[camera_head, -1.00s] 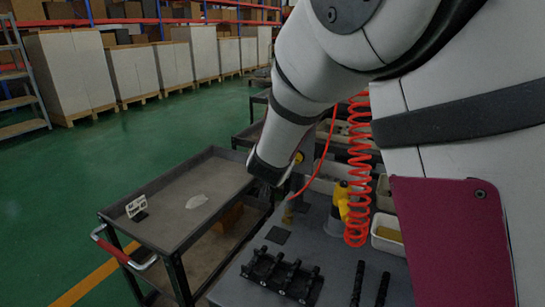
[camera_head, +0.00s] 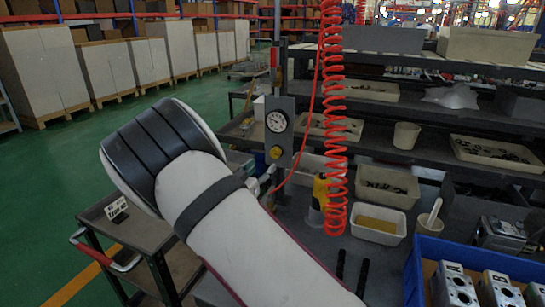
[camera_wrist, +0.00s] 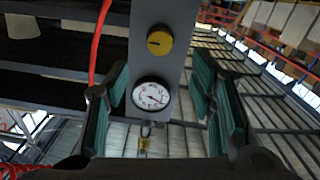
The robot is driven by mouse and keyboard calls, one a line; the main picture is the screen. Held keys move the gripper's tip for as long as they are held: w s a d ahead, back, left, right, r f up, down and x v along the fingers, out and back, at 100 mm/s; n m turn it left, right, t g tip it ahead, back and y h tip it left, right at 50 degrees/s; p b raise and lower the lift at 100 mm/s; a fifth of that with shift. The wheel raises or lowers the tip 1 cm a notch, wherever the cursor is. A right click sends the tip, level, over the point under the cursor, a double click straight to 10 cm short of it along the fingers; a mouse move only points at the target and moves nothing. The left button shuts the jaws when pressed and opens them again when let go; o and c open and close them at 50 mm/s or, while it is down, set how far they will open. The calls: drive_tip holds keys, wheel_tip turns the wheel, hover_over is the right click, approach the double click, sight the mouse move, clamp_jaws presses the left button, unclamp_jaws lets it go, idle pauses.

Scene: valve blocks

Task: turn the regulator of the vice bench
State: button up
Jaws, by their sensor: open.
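The regulator's round yellow knob (camera_head: 275,153) sits below a white dial gauge (camera_head: 277,121) on an upright grey panel (camera_head: 285,105). In the wrist view the picture is inverted: the yellow knob (camera_wrist: 159,40) is above the gauge (camera_wrist: 151,95). My gripper (camera_wrist: 160,85) is open and empty, its green-padded fingers on the left and right of the panel in that view. The knob is farther up the picture than the fingertips, and no contact shows. In the head view my arm covers most of the gripper.
A red coiled hose (camera_head: 334,120) hangs just right of the panel, and a thin red tube runs beside it. A yellow and black tool (camera_head: 321,195) stands below. A blue crate (camera_head: 415,275) with metal valve blocks is at lower right. Shelves with bins stand behind.

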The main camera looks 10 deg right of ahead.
sight(274, 154)
drive_tip(key=x, duration=0.9)
drive_tip(key=shift+w+d, duration=0.1)
drive_tip(key=c, duration=1.2)
